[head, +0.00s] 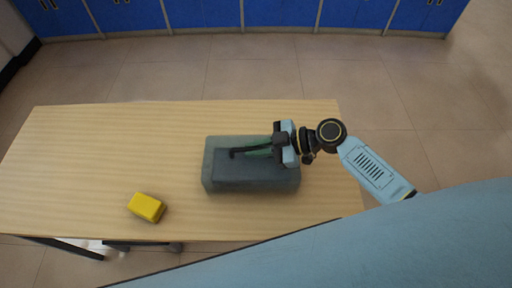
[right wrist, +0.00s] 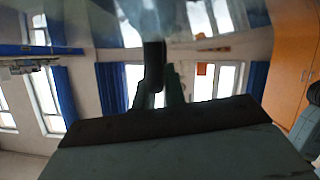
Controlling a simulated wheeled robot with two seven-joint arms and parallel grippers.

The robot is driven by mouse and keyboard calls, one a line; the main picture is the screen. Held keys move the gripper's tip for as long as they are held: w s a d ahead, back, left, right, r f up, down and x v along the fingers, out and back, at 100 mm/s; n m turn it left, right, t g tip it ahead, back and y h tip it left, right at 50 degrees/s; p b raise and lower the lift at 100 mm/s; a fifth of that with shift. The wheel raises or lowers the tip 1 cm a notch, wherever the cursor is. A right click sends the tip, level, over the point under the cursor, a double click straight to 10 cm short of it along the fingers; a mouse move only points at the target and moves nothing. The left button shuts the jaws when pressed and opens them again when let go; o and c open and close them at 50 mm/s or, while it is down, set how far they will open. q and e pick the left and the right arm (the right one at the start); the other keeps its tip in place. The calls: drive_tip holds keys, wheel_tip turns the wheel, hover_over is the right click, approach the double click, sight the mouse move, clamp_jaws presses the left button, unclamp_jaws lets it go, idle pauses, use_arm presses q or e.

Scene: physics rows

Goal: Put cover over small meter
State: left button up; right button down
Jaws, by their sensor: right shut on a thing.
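The small meter is probably the yellow block (head: 147,207) lying on the table at the front left in the head view. The cover is a grey, box-like piece (head: 222,178) at the right of the table, apart from the yellow block. My right gripper (head: 254,152) reaches over the cover from the right and is shut on it. I cannot tell whether the cover rests on the table or hangs just above it. In the right wrist view the gripper's dark fingers (right wrist: 160,84) show in the middle. My left gripper is not in view.
The wooden table (head: 110,150) is bare around the yellow block and to the left of the cover. Its front edge runs close below the yellow block. Blue cabinets (head: 280,12) stand far behind, across open floor.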

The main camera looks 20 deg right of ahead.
drive_tip(key=c, duration=1.5)
unclamp_jaws()
drive_tip(key=shift+o, duration=0.2)
drive_tip(key=shift+r+p, duration=0.3)
drive_tip(key=shift+p, duration=0.2)
drive_tip(key=b+v, duration=0.1)
drive_tip(key=v, duration=1.1)
